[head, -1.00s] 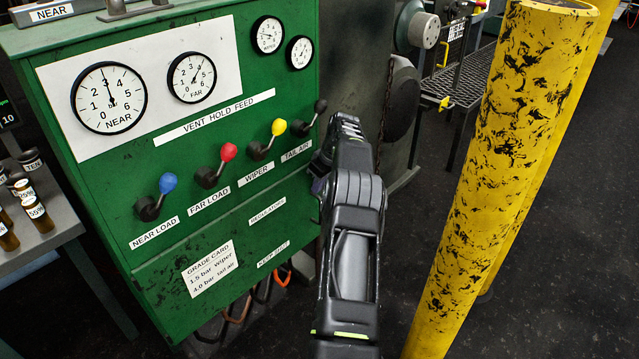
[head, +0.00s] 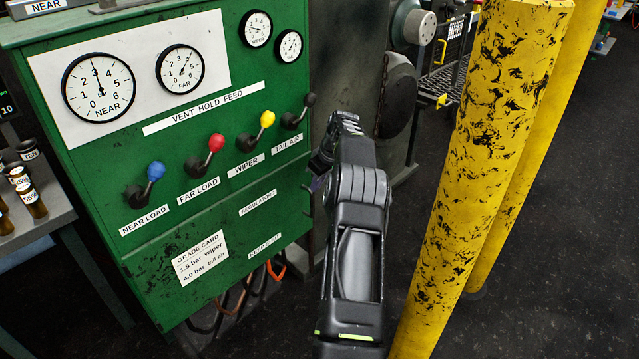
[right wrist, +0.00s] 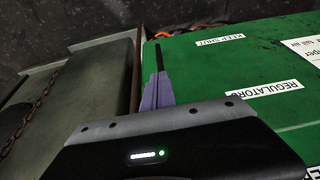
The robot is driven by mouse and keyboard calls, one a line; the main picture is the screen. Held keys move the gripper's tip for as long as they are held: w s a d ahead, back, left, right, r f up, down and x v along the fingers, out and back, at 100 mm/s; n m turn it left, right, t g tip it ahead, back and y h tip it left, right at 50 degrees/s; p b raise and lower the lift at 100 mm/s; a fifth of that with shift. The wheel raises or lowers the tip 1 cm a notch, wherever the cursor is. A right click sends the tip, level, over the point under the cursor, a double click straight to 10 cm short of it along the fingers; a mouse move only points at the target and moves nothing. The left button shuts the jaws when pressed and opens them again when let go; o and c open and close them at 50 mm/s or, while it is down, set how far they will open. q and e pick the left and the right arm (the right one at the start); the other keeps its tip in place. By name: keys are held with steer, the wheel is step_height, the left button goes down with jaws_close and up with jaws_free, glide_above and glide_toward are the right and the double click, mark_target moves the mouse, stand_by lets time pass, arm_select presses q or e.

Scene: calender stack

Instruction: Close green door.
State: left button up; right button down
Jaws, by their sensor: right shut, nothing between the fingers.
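The green door (head: 140,292) is the lower front panel of the green cabinet, with a grade card (head: 199,258) and "REGULATORS" and "KEEP SHUT" labels. It shows no clear gap in the head view, though its right edge is close to my gripper and hard to judge. The door also shows in the right wrist view (right wrist: 215,70). My right gripper (head: 318,184) is shut and empty, at the cabinet's right edge. In the right wrist view its purple fingers (right wrist: 158,85) point along the door's left edge; contact cannot be told. My left gripper is out of view.
Yellow posts (head: 485,170) stand to the right of my arm. A grey machine (head: 352,85) with a chain stands behind. A side table (head: 60,215) is at left. Dark floor is open at far right.

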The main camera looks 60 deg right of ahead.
steer(key=v, duration=0.9)
steer(key=shift+s+r, duration=0.3)
steer(key=shift+s, duration=0.05)
